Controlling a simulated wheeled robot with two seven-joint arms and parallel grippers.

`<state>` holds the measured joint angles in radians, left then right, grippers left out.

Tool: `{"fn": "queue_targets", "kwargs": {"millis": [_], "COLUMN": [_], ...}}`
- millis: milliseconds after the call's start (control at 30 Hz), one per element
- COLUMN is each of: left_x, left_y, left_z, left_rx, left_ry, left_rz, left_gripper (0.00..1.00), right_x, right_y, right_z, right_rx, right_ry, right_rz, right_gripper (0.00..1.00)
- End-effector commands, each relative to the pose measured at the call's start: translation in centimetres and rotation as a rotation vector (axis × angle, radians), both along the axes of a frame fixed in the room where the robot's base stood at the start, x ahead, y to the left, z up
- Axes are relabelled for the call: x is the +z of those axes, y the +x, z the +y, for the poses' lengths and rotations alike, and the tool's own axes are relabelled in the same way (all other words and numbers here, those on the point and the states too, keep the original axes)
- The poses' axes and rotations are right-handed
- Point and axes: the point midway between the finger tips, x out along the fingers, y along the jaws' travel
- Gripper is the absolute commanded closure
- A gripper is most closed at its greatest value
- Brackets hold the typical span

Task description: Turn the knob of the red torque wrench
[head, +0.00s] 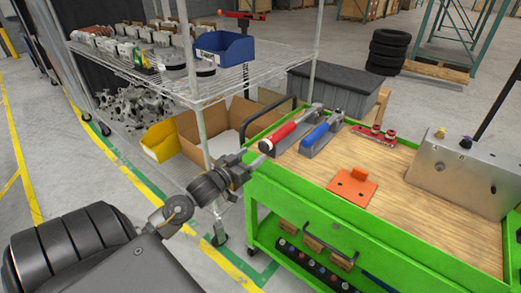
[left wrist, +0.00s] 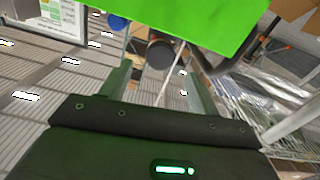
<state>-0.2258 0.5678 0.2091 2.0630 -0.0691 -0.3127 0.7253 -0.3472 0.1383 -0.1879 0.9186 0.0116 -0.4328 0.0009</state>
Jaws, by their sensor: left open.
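The red torque wrench (head: 288,132) lies in a grey holder on the wooden cart top, its knob end pointing toward the cart's near left corner. My left gripper (head: 254,161) is open and empty beside that end, just outside the cart's green edge. In the left wrist view, a dark round end (left wrist: 160,53) shows beyond and between the open fingers of the left gripper (left wrist: 156,82); it looks like the wrench knob, apart from both fingers. My right gripper is not in view.
A blue-handled tool (head: 317,137) lies parallel to the right of the red wrench. An orange plate (head: 353,186) and a metal box (head: 462,172) sit on the green cart (head: 330,213). A wire shelf (head: 235,82) with a blue bin stands behind my left gripper.

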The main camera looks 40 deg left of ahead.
Motion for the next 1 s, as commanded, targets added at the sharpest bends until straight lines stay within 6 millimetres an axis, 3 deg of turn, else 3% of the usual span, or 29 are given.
{"fn": "queue_targets", "kwargs": {"millis": [100,300,700,1000], "left_x": [0.1,0.0,-0.1,-0.1], "left_y": [2.2,4.6,5.4,5.3], "left_z": [0.1,0.1,0.1,0.1], "left_rx": [0.001,0.000,0.000,0.000], "left_ry": [0.000,0.000,0.000,0.000], "left_rz": [-0.002,0.000,0.001,0.001], "left_gripper": [0.39,0.39,0.39,0.77], "right_x": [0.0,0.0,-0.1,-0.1], "right_y": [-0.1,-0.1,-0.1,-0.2], "right_z": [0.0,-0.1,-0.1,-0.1], "right_rx": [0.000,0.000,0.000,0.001], "right_ry": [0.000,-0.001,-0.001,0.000], "right_rz": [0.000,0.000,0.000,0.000], "right_gripper": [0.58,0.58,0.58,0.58]}}
